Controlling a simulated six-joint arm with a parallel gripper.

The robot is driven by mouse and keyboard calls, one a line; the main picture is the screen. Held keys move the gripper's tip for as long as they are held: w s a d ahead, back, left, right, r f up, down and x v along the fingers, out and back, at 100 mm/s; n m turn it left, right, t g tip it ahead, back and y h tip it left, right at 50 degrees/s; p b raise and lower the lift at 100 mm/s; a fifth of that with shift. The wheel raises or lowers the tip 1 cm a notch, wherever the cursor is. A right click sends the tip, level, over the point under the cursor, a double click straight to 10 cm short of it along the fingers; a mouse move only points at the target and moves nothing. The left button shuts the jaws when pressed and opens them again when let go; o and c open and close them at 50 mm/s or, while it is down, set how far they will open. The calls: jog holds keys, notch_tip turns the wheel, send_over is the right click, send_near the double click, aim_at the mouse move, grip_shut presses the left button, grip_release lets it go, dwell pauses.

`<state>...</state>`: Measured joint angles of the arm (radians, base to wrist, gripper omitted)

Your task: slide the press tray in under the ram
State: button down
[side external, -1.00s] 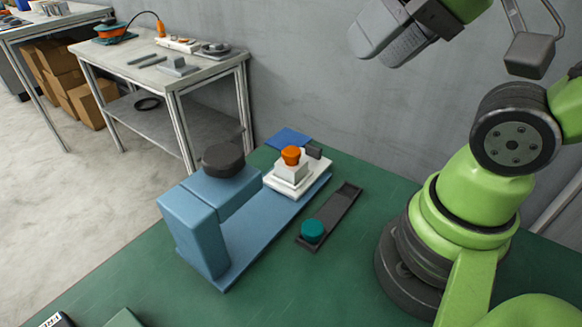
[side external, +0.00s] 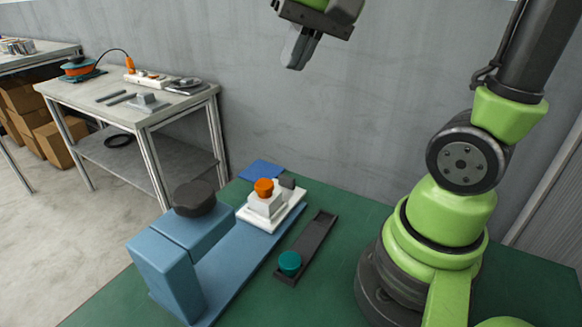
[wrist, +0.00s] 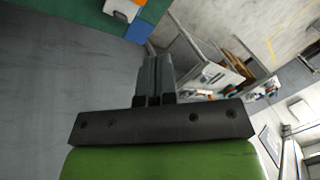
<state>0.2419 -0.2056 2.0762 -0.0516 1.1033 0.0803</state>
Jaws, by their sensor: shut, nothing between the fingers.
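The press (side external: 170,255) is a blue frame with a dark round knob (side external: 194,198) on its overhanging head, and a long blue base (side external: 240,258). The white press tray (side external: 284,215) sits on the far end of that base, outside the head. It carries a stepped light block (side external: 265,204) with an orange top (side external: 264,187), and a dark handle (side external: 287,183) is at its far side. A white piece, probably the tray, shows at the top of the wrist view (wrist: 122,9). My gripper (side external: 293,62) is shut and empty, high above and well apart from the tray.
A dark narrow strip (side external: 310,245) with a teal round piece (side external: 289,263) lies right of the press. A blue flat piece (side external: 261,170) lies behind the tray. The green table (side external: 335,285) is clear in front. A grey side table (side external: 130,105) stands back left.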

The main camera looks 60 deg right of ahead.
aim_at(263, 187)
jog(key=w+d+f+m+g+y, duration=0.1)
jog(key=w+d+f+m+g, duration=0.15)
jog(key=w+d+f, duration=0.2)
jog(key=w+d+f+m+g, duration=0.1)
jog(key=w+d+f+m, duration=0.2)
jog(key=d, duration=0.3)
jog(key=d+f+m+y, duration=0.2)
jog(key=d+f+m, duration=0.2)
jog(key=d+f, duration=0.6)
jog(key=shift+g, duration=0.45)
jog(key=x, duration=0.7)
jog(key=a+x, duration=0.1)
jog(key=x, duration=0.3)
jog(key=shift+s+r, duration=0.15)
jog(key=shift+s, duration=0.1)
jog(key=shift+a+r, duration=0.15)
jog(key=shift+a, duration=1.7)
jog(key=a, duration=1.2)
jog(key=shift+a, duration=0.3)
